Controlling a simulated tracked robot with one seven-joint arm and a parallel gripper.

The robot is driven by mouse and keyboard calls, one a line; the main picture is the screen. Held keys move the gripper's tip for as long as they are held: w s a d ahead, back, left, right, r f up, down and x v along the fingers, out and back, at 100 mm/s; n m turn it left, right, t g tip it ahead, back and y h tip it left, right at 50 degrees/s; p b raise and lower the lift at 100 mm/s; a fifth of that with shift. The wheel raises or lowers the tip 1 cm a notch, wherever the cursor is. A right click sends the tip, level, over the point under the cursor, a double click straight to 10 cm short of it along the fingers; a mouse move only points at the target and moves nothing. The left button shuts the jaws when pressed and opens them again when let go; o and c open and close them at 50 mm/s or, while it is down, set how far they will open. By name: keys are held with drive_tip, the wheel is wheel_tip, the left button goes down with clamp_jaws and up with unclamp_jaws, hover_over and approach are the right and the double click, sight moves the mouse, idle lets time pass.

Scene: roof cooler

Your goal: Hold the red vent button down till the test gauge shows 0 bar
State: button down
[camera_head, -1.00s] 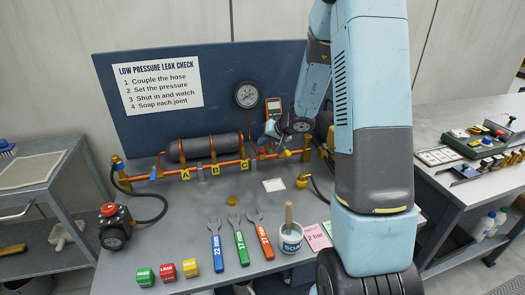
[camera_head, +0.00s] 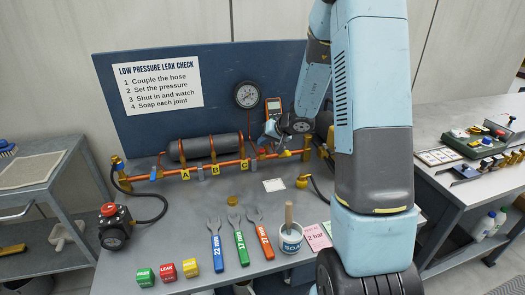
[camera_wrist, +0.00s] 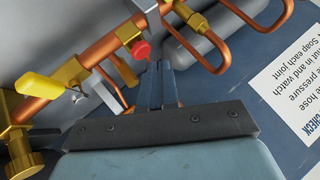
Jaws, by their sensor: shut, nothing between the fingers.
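The red vent button (camera_wrist: 141,49) sits on the brass and copper pipework in the wrist view. My gripper (camera_wrist: 157,70) is shut and empty, with its fingertips right at the button. I cannot tell whether they touch it or press it. The test gauge (camera_head: 247,95) is a round dial on the blue back panel. Its needle is too small to read.
A dark cylinder (camera_head: 205,148) lies behind the copper pipe with yellow tags. A yellow lever (camera_wrist: 45,88) is left of my fingers. Several wrenches, a soap pot (camera_head: 290,240) and coloured blocks (camera_head: 167,271) stand at the bench front. The middle of the bench is mostly clear.

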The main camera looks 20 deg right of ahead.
drive_tip(key=shift+f, duration=0.35)
drive_tip(key=shift+s+f, duration=0.1)
drive_tip(key=shift+f, duration=0.4)
idle(7.2)
